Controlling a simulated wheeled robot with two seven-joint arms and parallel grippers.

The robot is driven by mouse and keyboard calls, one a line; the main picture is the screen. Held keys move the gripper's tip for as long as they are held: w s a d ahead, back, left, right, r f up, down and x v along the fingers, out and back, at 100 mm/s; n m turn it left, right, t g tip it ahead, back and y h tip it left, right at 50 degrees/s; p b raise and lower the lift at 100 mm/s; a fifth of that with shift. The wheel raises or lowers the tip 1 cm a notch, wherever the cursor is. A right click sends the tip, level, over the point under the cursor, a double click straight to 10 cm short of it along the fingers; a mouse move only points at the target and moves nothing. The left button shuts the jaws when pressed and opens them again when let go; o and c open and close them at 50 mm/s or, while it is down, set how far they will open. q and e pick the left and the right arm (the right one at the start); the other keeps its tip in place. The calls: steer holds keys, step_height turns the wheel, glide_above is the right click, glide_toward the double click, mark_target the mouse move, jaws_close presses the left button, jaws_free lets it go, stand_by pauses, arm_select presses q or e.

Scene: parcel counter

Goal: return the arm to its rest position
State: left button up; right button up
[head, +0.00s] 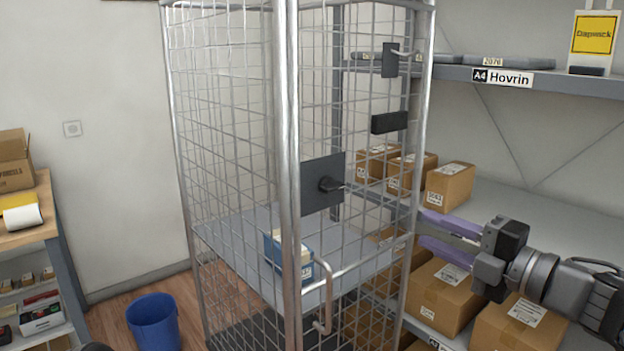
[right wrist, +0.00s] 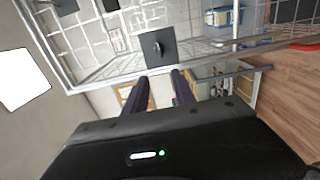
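My right gripper (head: 424,227) reaches in from the right in the head view, at the right side of the wire cage trolley (head: 287,150). Its two purple fingers are apart with nothing between them. In the right wrist view the two dark fingers (right wrist: 161,78) point toward the cage, with a gap between them. The cage door has a dark latch plate (head: 322,183) with a handle, a little left of the fingertips; I cannot tell whether they touch the cage. My left gripper is not in view.
A blue box (head: 288,256) stands on the cage's shelf. Cardboard parcels (head: 443,297) sit close below my right gripper, others (head: 449,186) on the shelf behind. The rack's upper shelf (head: 545,80) is above. A blue bin (head: 154,322) and a table (head: 40,225) are left.

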steer(key=w+f+m+t+h+p, duration=0.15)
steer(key=w+f+m+h, duration=0.5)
steer(key=f+m, duration=0.85)
steer(key=s+a+f+m+g+p, duration=0.25)
steer(key=f+m+g, duration=0.35)
steer(key=f, duration=1.2)
steer(key=s+a+f+m+g+h+p, duration=0.1)
steer(key=s+a+f+m+g, duration=0.15)
steer(key=s+f, duration=0.45)
steer(key=s+a+f+m+g+h+p, duration=0.1)
steer(key=s+a+f+m+p, duration=0.15)
steer(key=s+f, duration=0.45)
steer(key=s+a+f+m+g+p, duration=0.1)
steer(key=s+a+f+g, duration=0.1)
steer(key=s, duration=0.5)
steer(key=s+a+f+g+y, duration=0.1)
steer(key=s+a+f+g, duration=0.2)
steer(key=s+f, duration=0.2)
steer(key=s, duration=0.3)
steer(key=shift+a+f+m+p, duration=0.15)
steer(key=shift+f+m+p, duration=0.15)
steer(key=shift+m+p, duration=0.1)
steer(key=shift+w, duration=0.1)
steer(key=shift+c, duration=0.4)
